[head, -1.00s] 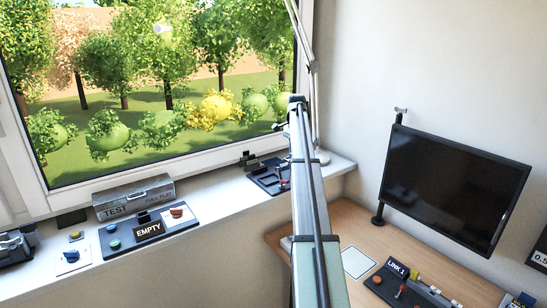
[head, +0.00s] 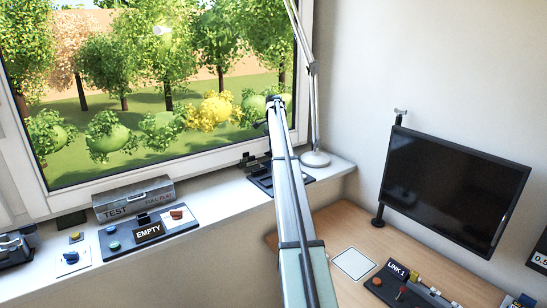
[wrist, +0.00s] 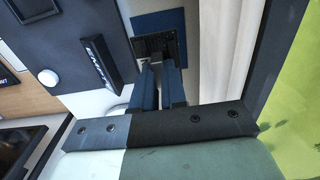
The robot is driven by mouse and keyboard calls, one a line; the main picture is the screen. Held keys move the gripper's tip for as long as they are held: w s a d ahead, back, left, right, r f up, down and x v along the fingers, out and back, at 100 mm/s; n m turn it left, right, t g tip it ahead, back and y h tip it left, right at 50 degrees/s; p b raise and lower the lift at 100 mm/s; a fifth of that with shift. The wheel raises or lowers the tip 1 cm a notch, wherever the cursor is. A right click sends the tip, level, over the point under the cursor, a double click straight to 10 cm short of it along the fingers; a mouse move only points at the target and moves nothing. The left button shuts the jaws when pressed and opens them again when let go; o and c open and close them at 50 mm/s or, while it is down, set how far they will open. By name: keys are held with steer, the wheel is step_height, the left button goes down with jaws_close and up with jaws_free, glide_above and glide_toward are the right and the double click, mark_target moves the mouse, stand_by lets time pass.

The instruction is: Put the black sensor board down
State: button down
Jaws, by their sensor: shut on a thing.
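In the wrist view my gripper (wrist: 159,82) has its two blue-grey fingers close together, shut on the black sensor board (wrist: 156,45). The black board shows just past the fingertips, in front of or over a dark blue panel (wrist: 168,19). I cannot tell whether the board touches the panel. In the head view my arm reaches up toward the window sill, and its own links hide the gripper and the held board.
A grey TEST box (head: 134,198) and a panel marked EMPTY (head: 112,247) are on the left. A LINK 1 panel (head: 376,286) and monitor (head: 455,190) are at right.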

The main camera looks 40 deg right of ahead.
step_height(320, 180, down, 4)
steer(key=shift+f, duration=0.1)
steer(key=shift+w+f, duration=0.2)
steer(key=shift+f, duration=0.1)
steer(key=c, duration=1.2)
jaws_free()
steer(key=shift+f, duration=0.1)
step_height(320, 180, up, 12)
steer(key=shift+r, duration=0.15)
steer(key=shift+s, duration=0.1)
